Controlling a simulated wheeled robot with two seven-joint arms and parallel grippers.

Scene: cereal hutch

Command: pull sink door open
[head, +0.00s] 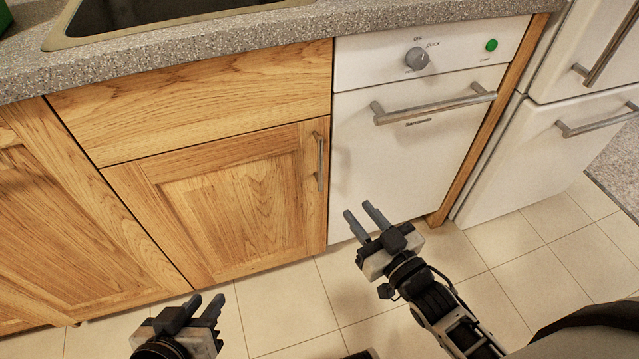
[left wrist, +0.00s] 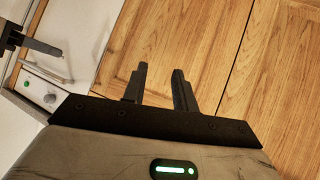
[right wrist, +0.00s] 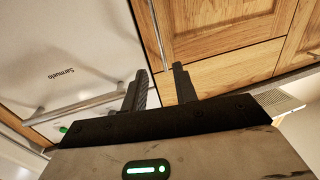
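The sink door (head: 230,205) is a wooden cabinet door under the sink, and it sits shut in the head view. Its vertical metal handle (head: 320,162) is near its upper right edge. The handle also shows in the right wrist view (right wrist: 158,35), ahead of the fingers. My right gripper (head: 362,222) is open and empty, below and to the right of the handle, in front of the dishwasher and apart from the handle. My left gripper (head: 202,308) is open and empty, low in front of the cabinets. Wooden doors fill much of the left wrist view (left wrist: 200,45).
A white dishwasher (head: 400,155) with a bar handle (head: 435,108) stands right of the sink door. A white fridge (head: 535,150) is at the far right. A grey counter (head: 190,45) with a sink (head: 130,15) runs above. The tiled floor (head: 290,310) is clear.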

